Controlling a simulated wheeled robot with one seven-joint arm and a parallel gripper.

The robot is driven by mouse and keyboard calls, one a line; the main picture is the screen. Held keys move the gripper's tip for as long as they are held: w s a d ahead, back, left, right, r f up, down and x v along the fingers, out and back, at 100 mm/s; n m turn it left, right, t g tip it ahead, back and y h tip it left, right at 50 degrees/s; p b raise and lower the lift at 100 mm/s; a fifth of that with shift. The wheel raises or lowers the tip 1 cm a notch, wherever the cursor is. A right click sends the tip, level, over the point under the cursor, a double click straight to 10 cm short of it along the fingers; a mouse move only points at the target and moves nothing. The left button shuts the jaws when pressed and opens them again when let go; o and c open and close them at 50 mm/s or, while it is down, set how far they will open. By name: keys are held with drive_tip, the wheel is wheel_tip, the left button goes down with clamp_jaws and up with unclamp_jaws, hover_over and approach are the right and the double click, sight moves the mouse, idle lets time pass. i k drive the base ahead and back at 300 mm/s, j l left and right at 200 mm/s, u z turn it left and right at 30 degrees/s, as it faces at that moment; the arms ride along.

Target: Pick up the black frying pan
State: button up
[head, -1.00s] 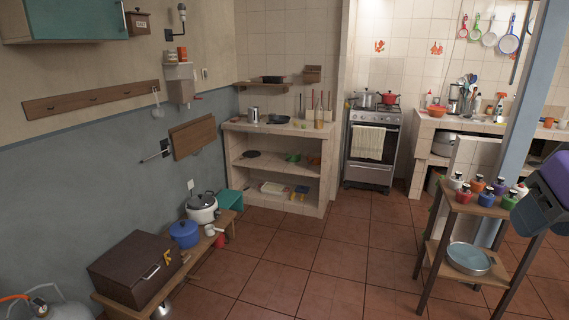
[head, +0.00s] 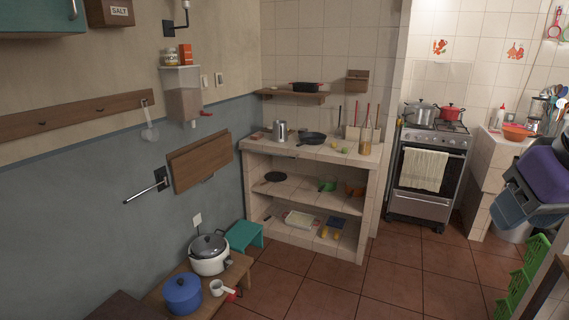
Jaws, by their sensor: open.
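A black frying pan (head: 313,138) sits on the tiled counter top (head: 345,155) of the shelf unit, between a metal canister (head: 280,131) and a glass bottle (head: 366,138). A second dark, flat pan (head: 275,177) lies on the middle shelf below, at its left. I cannot tell which of the two the task names. My gripper's fingers do not show.
A low wooden bench with a blue pot (head: 183,293) and a white cooker (head: 209,254) stands at the lower left. A teal stool (head: 244,235) is beside the shelf unit. A stove (head: 430,175) stands to the right. The tiled floor (head: 330,290) in front is clear.

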sight(305, 138)
drive_tip(key=i+z, duration=0.1)
drive_tip(key=i, duration=0.9)
drive_tip(key=i+j+z, duration=0.1)
drive_tip(key=i, duration=0.9)
drive_tip(key=i+u, duration=0.15)
drive_tip(key=i, duration=0.3)
drive_tip(key=i+l+u, duration=0.15)
drive_tip(key=i, duration=0.3)
drive_tip(key=i+l+u, duration=0.2)
drive_tip(key=i, duration=0.25)
drive_tip(key=i+u, duration=0.3)
drive_tip(key=i+l+u, duration=0.1)
drive_tip(key=i+u, duration=0.2)
